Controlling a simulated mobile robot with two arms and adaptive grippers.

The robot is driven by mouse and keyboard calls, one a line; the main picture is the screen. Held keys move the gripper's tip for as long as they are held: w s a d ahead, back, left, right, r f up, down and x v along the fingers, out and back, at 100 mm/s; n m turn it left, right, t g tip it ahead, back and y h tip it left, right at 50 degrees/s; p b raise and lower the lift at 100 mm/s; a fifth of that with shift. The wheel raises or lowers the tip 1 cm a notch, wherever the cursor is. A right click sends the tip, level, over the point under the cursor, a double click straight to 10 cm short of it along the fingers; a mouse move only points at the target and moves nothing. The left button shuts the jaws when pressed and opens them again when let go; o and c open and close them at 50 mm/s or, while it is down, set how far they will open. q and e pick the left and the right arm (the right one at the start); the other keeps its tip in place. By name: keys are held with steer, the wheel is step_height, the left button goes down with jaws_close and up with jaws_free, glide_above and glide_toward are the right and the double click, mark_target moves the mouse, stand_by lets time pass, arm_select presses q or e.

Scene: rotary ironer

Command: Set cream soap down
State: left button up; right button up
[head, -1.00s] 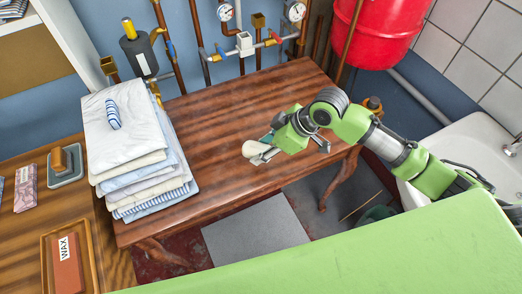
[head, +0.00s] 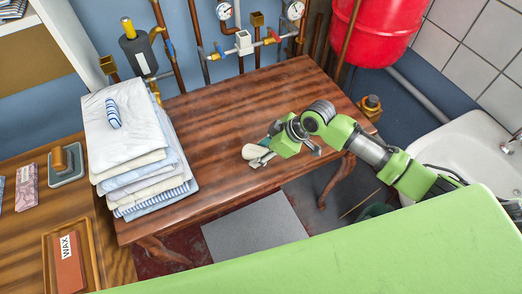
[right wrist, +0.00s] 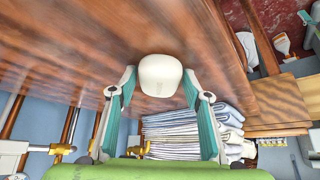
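The cream soap (head: 252,152) is a pale rounded bar on the front part of the brown wooden table (head: 225,110). In the right wrist view the soap (right wrist: 160,75) lies between the fingertips, against the wood grain of the tabletop. My right gripper (head: 260,157) is low at the table, just beside the soap. Its fingers (right wrist: 160,82) stand apart on both sides of the soap, with narrow gaps showing, so it looks open. The underside of the soap is hidden. My left gripper is not in view.
A stack of folded linen (head: 135,150) with a small striped roll on top stands at the table's left end. Left of it, a wooden surface (head: 25,235) holds a wax box (head: 68,260) and a brush. Pipes and a red tank (head: 365,30) are behind; a sink (head: 465,150) is right.

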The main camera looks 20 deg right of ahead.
steer(key=shift+o, duration=0.3)
steer(key=shift+r, duration=0.25)
steer(key=v, duration=1.2)
steer(key=shift+a, duration=0.1)
